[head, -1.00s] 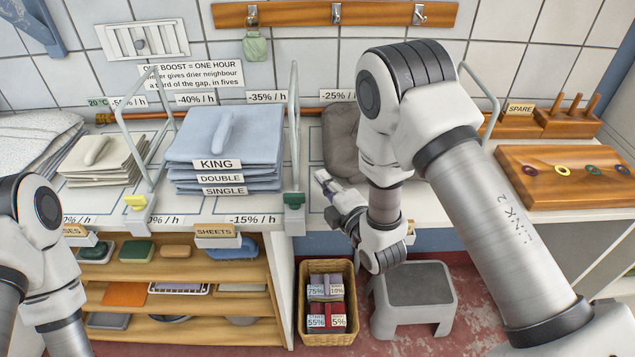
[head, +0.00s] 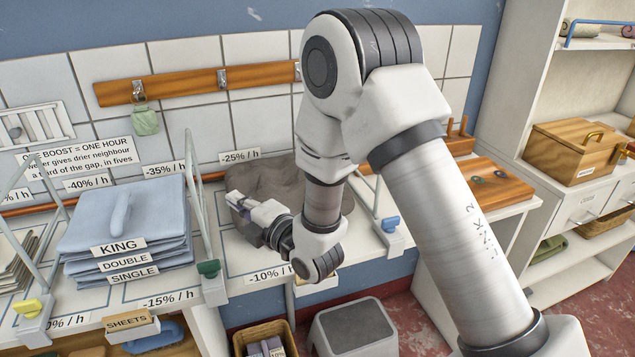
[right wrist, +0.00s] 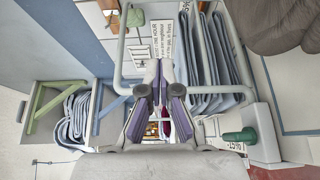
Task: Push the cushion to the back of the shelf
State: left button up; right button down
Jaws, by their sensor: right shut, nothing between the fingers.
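The dark grey-brown cushion (head: 275,180) lies on the white shelf, in the bay between two wire dividers, near the tiled wall. My right gripper (head: 233,201) overlaps the cushion's left front part in the head view. I cannot tell whether it touches the cushion. Its fingers are closed and empty. In the right wrist view the fingers (right wrist: 158,95) show in the middle, and part of the cushion (right wrist: 285,25) shows at the top right. My right arm hides the cushion's right part in the head view. My left gripper is out of view.
A wire divider (head: 197,195) with a green clip (head: 208,268) stands left of the cushion, beside stacked blue sheets (head: 125,235). Another divider with a blue clip (head: 390,224) stands right. A grey stool (head: 355,325) and a basket (head: 262,338) stand below.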

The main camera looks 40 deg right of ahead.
jog(key=d, duration=0.5)
jog(key=s+d, duration=0.1)
jog(key=d, duration=0.5)
jog(key=s+d, duration=0.1)
jog(key=d, duration=0.5)
jog(key=shift+d+f, duration=0.1)
jog(key=shift+d, duration=0.35)
